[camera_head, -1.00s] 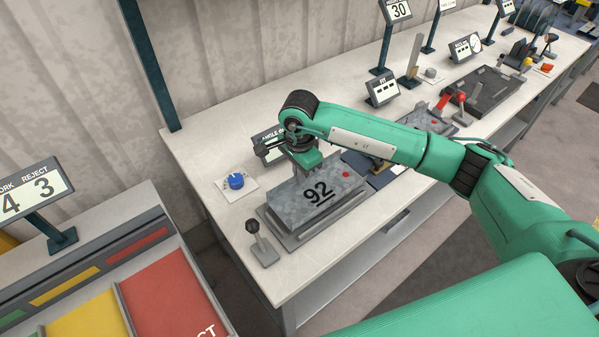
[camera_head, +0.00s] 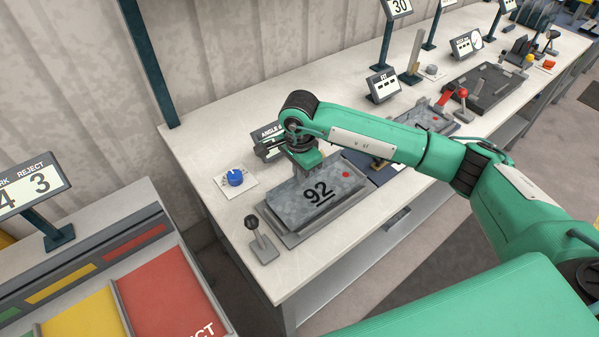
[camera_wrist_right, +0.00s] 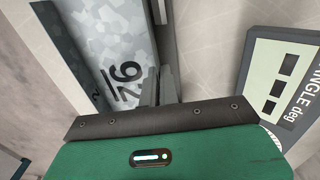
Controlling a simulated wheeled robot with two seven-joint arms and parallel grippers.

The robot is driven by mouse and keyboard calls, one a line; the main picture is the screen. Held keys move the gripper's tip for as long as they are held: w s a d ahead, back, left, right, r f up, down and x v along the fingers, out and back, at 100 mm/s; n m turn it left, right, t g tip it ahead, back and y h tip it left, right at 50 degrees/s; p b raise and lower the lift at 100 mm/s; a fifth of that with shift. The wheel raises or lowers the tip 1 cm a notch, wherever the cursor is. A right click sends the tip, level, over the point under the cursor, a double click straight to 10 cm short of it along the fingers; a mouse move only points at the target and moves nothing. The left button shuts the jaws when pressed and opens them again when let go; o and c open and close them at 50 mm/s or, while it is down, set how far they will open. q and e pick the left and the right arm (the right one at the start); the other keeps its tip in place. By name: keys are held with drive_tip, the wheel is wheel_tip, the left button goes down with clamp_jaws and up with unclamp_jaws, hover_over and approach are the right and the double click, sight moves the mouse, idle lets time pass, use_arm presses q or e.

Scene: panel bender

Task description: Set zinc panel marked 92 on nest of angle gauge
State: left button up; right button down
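The grey mottled zinc panel marked 92 (camera_head: 300,200) lies flat, face up, in the nest of the angle gauge (camera_head: 294,239). The nest's rim shows along the panel's front and side edges. The panel has a red dot near its right corner. My right gripper (camera_head: 305,168) is at the panel's back edge, pointing down. In the right wrist view the panel (camera_wrist_right: 125,40) is at the left, and the fingers (camera_wrist_right: 158,85) are close together on its edge. The angle gauge display (camera_head: 268,138) stands behind, partly hidden by my wrist; it also shows in the wrist view (camera_wrist_right: 283,85). My left gripper is out of view.
A blue knob (camera_head: 235,177) and a black-topped lever (camera_head: 252,222) stand left of the nest. A fit display (camera_head: 383,84) and a fixture with a red handle (camera_head: 447,97) are farther right on the bench. Red and yellow sorting bays are at lower left.

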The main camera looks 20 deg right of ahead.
drive_tip(key=shift+f+b, duration=0.5)
drive_tip(key=shift+f, duration=0.1)
drive_tip(key=c, duration=1.6)
unclamp_jaws()
drive_tip(key=shift+r+b, duration=1.7)
drive_tip(key=shift+r, duration=5.25)
drive_tip(key=shift+f, duration=0.1)
